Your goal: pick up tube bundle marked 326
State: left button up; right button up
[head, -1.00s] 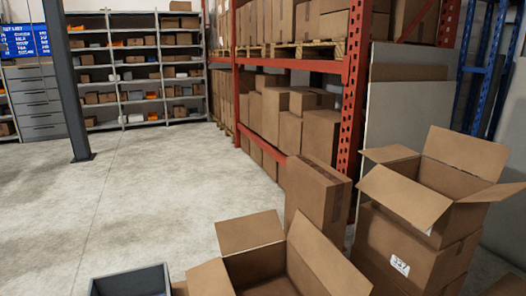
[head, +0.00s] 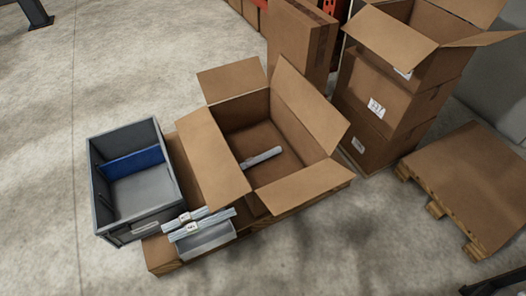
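Two silvery tube bundles with white labels lie close together in front of the open carton: a rear one (head: 196,216) and a front one (head: 203,226). The front one lies at the top of a small grey bin (head: 206,240). A third light bundle (head: 262,157) lies inside the open cardboard carton (head: 228,116). The label marks are too small to read, so I cannot tell which bundle is 326.
A grey crate (head: 138,220) with a blue divider stands left of the carton. A wooden pallet (head: 300,203) lies under the carton. Stacked cartons (head: 365,105) stand behind right, and another pallet (head: 470,185) lies at right.

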aim_at(186, 218)
jog(key=u, duration=0.8)
